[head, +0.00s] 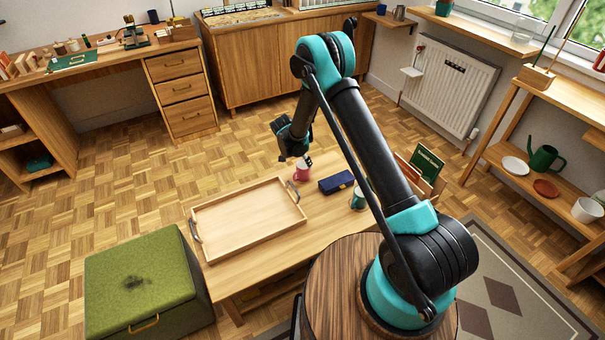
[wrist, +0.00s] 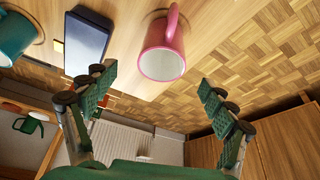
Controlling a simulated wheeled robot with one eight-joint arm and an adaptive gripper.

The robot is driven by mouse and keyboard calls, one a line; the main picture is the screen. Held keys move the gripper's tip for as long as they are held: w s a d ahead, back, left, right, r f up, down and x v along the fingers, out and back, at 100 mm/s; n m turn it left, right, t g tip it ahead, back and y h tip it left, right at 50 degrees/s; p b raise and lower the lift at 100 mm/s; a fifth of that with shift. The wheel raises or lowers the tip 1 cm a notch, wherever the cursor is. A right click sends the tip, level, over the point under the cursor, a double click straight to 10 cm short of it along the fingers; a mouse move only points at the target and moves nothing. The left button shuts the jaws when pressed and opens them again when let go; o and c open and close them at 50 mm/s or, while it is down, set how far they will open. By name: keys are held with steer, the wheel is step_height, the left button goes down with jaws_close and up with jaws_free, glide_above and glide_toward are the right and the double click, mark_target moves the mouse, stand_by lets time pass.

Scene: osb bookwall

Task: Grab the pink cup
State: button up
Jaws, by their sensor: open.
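The pink cup (head: 302,173) stands on the low wooden table (head: 262,258), just right of the wooden tray. In the wrist view the pink cup (wrist: 163,52) shows its pale open mouth and its handle, above and between the fingertips in the picture. My gripper (wrist: 165,80) is open and empty there, with green ridged fingers spread to either side of the cup and apart from it. In the head view my gripper (head: 294,160) hangs near the cup; its fingertips are hard to make out.
A dark blue box (head: 336,182) lies on the table right of the pink cup; it also shows in the wrist view (wrist: 87,42). A teal cup (head: 358,198) stands farther right, partly behind my arm. The wooden tray (head: 236,250) is empty. A green storage stool (head: 140,285) stands left.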

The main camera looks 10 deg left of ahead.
mark_target(302, 165)
steer(key=shift+a+x, duration=0.1)
steer(key=shift+x, duration=1.45)
steer(key=shift+a+x, duration=0.15)
steer(key=shift+x, duration=1.35)
steer(key=shift+f, duration=0.1)
steer(key=shift+c, duration=0.5)
steer(key=c, duration=1.4)
steer(key=shift+o, duration=0.2)
